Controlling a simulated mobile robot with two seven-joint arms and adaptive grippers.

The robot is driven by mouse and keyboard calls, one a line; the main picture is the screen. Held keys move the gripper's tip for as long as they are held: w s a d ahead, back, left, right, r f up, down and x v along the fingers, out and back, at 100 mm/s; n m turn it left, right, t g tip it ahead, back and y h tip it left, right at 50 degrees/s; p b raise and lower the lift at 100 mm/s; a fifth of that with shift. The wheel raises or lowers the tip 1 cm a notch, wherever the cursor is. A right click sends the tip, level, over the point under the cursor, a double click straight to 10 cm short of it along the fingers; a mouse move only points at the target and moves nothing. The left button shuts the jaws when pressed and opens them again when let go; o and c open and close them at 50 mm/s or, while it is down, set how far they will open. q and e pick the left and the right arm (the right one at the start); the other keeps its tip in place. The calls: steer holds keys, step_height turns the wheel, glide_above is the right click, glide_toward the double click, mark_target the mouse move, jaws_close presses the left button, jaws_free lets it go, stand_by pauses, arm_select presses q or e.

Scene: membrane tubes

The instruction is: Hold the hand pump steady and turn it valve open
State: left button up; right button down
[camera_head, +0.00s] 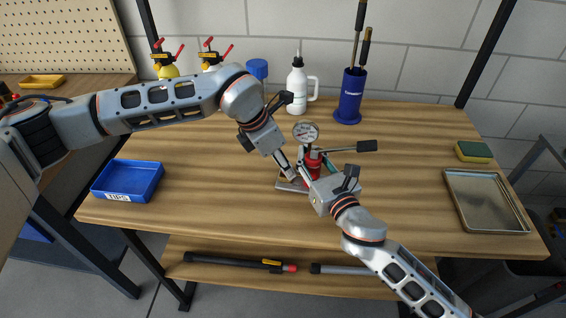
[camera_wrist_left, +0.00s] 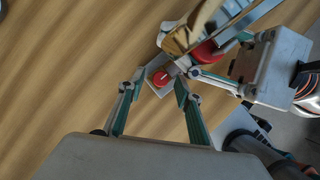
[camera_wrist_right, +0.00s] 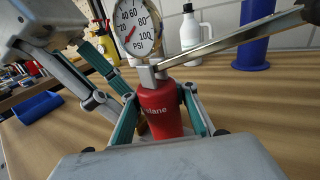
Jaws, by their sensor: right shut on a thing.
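The hand pump has a red cylinder body (camera_head: 314,166), a round PSI gauge (camera_head: 306,133) and a lever handle (camera_head: 366,146) pointing right. It stands upright on a base plate on the bench. My right gripper (camera_wrist_right: 157,97) is shut on the red body, one finger on each side, in the right wrist view. A round red knob with a white mark, apparently the valve (camera_wrist_left: 160,79), shows at the pump's base in the left wrist view. My left gripper (camera_wrist_left: 157,84) is open, its fingertips either side of this knob. Whether they touch it I cannot tell. My arms partly hide the base in the head view.
A blue tips bin (camera_head: 128,181) stands left on the wooden bench (camera_head: 420,215). A metal tray (camera_head: 485,200) and a sponge (camera_head: 474,152) lie right. The front bench is clear.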

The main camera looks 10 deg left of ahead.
arm_select(q)
steer(key=shift+r, duration=0.1)
steer(key=v, duration=1.1)
steer(key=shift+a+r, duration=0.15)
steer(key=shift+r, duration=0.25)
arm_select(e)
steer(key=c, duration=1.5)
jaws_free()
